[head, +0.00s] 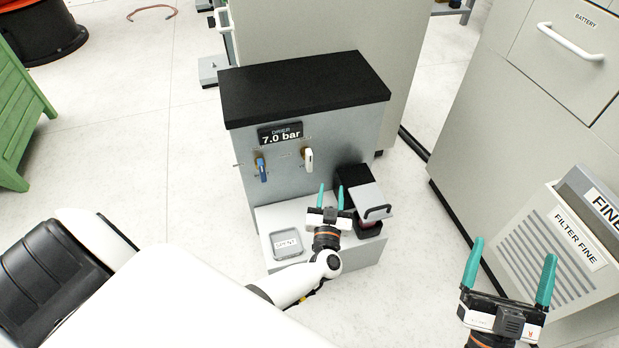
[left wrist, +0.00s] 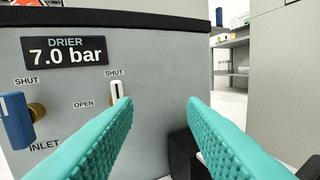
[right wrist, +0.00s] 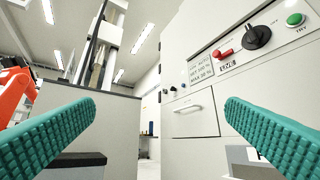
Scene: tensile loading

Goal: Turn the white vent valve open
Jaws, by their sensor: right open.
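The white vent valve handle (head: 309,159) is on the front of the grey drier cabinet (head: 240,160), pointing roughly straight up and down. In the left wrist view the white handle (left wrist: 117,91) stands upright under a SHUT label, with OPEN to its left; its lower part is hidden by a finger. The blue inlet valve handle (head: 262,170) is to its left. My left gripper (head: 331,196) is open and empty, in front of the cabinet, below and right of the white handle. My right gripper (head: 509,272) is open and empty at the lower right, far from the valve.
The display (head: 280,134) reads 7.0 bar. A low ledge holds a SPENT tray (head: 287,243) and a black and grey box with a handle (head: 371,203), close to my left gripper. Floor lies between.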

